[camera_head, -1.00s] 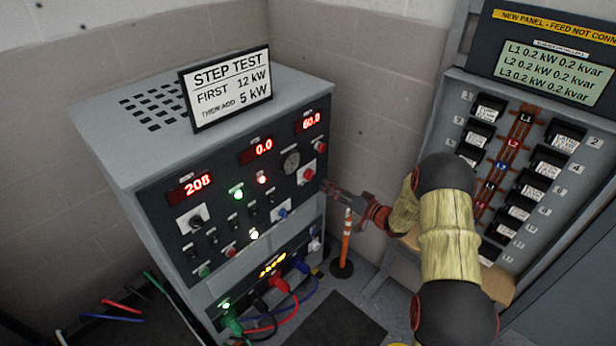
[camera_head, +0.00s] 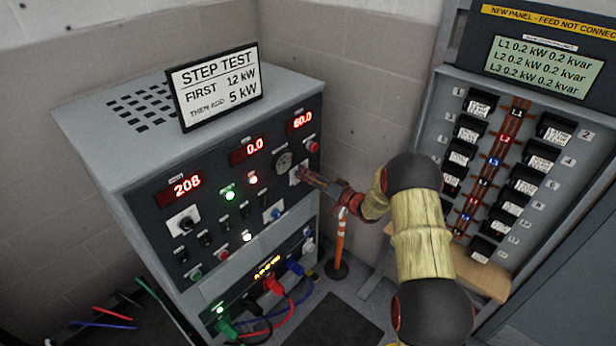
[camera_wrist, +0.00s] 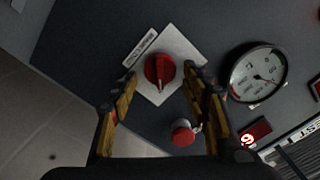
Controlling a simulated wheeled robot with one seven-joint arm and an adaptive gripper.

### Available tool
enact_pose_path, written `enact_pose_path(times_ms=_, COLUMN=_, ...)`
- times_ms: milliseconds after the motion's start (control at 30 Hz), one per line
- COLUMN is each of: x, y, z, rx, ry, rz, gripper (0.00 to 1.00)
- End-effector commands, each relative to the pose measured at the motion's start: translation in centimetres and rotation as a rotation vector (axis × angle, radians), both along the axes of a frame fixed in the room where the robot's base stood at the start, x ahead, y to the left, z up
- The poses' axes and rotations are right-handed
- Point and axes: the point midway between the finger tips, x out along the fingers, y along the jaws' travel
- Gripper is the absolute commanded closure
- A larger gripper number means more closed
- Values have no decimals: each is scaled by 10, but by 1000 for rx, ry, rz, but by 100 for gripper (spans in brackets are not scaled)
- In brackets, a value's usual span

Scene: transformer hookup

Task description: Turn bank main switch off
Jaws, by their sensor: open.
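The red rotary switch (camera_wrist: 159,70) sits on a white square plate (camera_wrist: 183,46) on the dark face of the load bank cabinet (camera_head: 105,160). Its label in the wrist view is too small to read. My gripper (camera_wrist: 163,78) is open, with one finger on each side of the red switch. I cannot tell whether the fingers touch it. In the head view my gripper (camera_head: 303,174) is at the panel's right end and covers most of the switch; part of the white plate (camera_head: 294,178) shows.
A red mushroom button (camera_wrist: 183,133) and a round gauge (camera_wrist: 257,75) are close by in the wrist view. Displays read 208 (camera_head: 187,187), 0.0 and 60.0. An orange post (camera_head: 340,242) stands below my arm. A breaker panel (camera_head: 440,120) is at the right.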

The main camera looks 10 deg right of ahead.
Motion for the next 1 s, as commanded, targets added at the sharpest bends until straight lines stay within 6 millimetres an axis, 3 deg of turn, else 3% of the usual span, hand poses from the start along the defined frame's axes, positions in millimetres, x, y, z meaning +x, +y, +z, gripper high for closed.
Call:
enact_pose_path(times_ms=133, x=0, y=0, z=0, rx=0, ry=0, rz=0, gripper=53)
enact_pose_path(times_ms=833, x=0, y=0, z=0, rx=0, ry=1, rz=-1, gripper=93)
enact_pose_path(times_ms=1000, x=0, y=0, z=-1, rx=-7, ry=-4, rz=-1, gripper=94)
